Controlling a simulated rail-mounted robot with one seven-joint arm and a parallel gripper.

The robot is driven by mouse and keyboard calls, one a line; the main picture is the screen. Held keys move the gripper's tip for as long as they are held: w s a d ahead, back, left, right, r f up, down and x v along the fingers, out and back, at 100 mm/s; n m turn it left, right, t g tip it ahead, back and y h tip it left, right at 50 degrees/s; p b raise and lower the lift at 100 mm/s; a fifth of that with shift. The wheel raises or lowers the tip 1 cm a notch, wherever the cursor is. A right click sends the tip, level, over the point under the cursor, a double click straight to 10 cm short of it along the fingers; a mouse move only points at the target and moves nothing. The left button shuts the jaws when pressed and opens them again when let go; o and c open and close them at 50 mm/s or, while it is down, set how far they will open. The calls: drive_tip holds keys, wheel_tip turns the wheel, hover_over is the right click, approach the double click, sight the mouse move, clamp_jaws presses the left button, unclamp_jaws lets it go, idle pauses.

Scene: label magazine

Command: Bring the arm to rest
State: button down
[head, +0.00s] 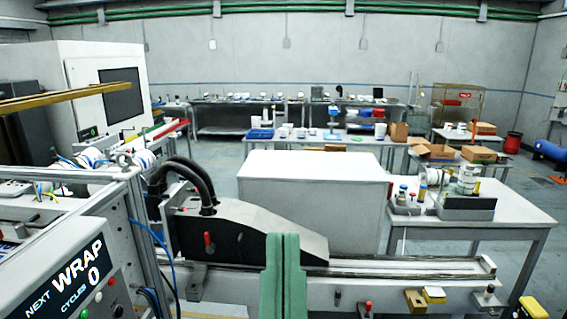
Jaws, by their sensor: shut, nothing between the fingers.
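My gripper (284,240) rises from the bottom middle of the head view. Its two pale green fingers stand side by side with only a thin dark seam between them. It is shut and holds nothing. It shows in front of the long machine rail (400,267), and I cannot tell the gap between them. The rest of my arm is below the picture.
A black and grey machine head (235,230) with a red lever is just left of the gripper. A control panel (75,275) reading "NEXT WRAP CYCLES 0" fills the lower left. A white cabinet (310,200) stands behind. A table (520,215) with rolls is at right.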

wheel_tip(320, 180, up, 17)
drive_tip(key=p, duration=1.3)
drive_tip(key=shift+a+r, duration=0.15)
drive_tip(key=c, duration=2.1)
unclamp_jaws()
